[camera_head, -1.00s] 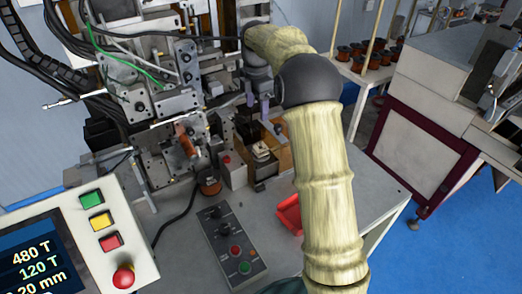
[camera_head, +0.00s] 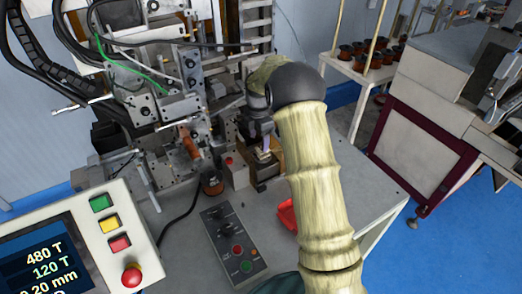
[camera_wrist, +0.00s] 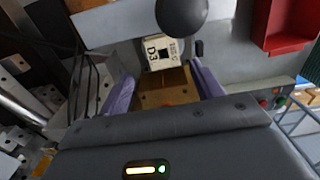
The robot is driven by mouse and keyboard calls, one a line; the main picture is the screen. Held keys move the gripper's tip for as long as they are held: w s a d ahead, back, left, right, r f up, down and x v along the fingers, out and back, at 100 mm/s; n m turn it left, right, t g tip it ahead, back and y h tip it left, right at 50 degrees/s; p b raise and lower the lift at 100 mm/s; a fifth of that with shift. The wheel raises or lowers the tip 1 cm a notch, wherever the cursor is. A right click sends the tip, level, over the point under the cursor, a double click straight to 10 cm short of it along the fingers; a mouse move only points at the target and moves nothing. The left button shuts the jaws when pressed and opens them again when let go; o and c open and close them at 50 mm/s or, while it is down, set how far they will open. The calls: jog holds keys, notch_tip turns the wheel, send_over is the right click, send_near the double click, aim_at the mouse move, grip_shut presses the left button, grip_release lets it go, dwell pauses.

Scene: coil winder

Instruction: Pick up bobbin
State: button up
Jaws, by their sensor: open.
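A bobbin with copper-coloured winding (camera_head: 212,185) stands on the bench just in front of the winder. An orange-brown wound part (camera_head: 190,143) is on the winder itself. My gripper (camera_head: 263,143) is over the brown block (camera_head: 272,170) on the bench, right of that bobbin, and partly hidden by my arm. In the wrist view its two purple fingers (camera_wrist: 163,88) are apart. I cannot make out a bobbin between the fingers.
The coil winder (camera_head: 150,100) rises at the back left. A control box with knobs (camera_head: 232,240) and a red bin (camera_head: 287,215) lie on the bench. A screen panel (camera_head: 85,235) stands at front left. Several copper bobbins (camera_head: 375,60) sit on a far table.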

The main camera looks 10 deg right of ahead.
jog(key=shift+d+f, duration=0.1)
jog(key=shift+d, duration=0.1)
jog(key=shift+s+d+f+p, duration=0.15)
jog(key=shift+s+f+p, duration=0.15)
jog(key=shift+f+p, duration=0.25)
notch_tip(320, 180, down, 4)
jog(key=shift+p, duration=1.05)
jog(key=shift+d, duration=0.1)
jog(key=c, duration=1)
jog(key=shift+w+r, duration=0.1)
jog(key=shift+c, duration=0.2)
jog(key=shift+r+b, duration=0.4)
jog(key=shift+r, duration=0.2)
notch_tip(320, 180, up, 17)
jog(key=b, duration=0.3)
jog(key=shift+b, duration=0.4)
